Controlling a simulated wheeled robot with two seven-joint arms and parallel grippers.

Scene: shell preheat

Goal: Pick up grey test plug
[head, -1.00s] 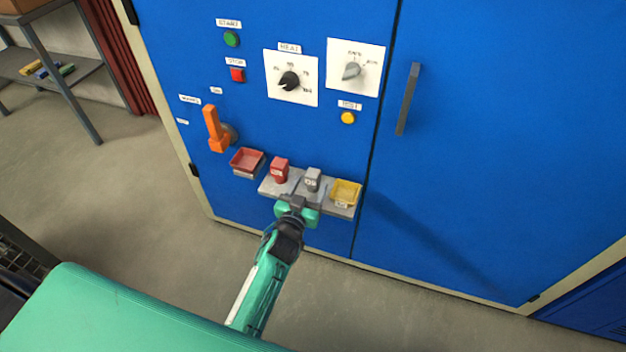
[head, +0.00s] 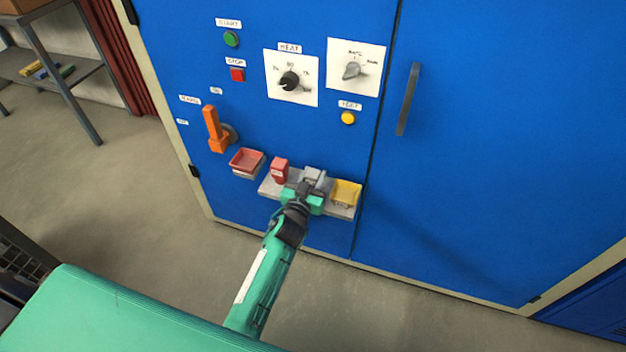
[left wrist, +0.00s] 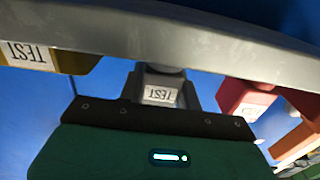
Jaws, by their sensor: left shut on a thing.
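The grey test plug (head: 315,174) sits at the shelf (head: 267,186) on the blue cabinet, between the red plug (head: 280,170) and the yellow tray (head: 346,192). My left gripper (head: 309,183) is shut on the grey plug and covers much of it in the head view. In the left wrist view the plug (left wrist: 160,92), with its TEST label, shows between the dark fingers, close to the grey shelf edge (left wrist: 170,32). I cannot tell whether the plug has left its seat. My right gripper is not in view.
A red tray (head: 247,161) and an orange lever handle (head: 214,130) are left of the shelf. Above are a black heat dial (head: 290,81), a grey selector (head: 352,70) and a yellow button (head: 348,118). A long door handle (head: 408,98) stands right.

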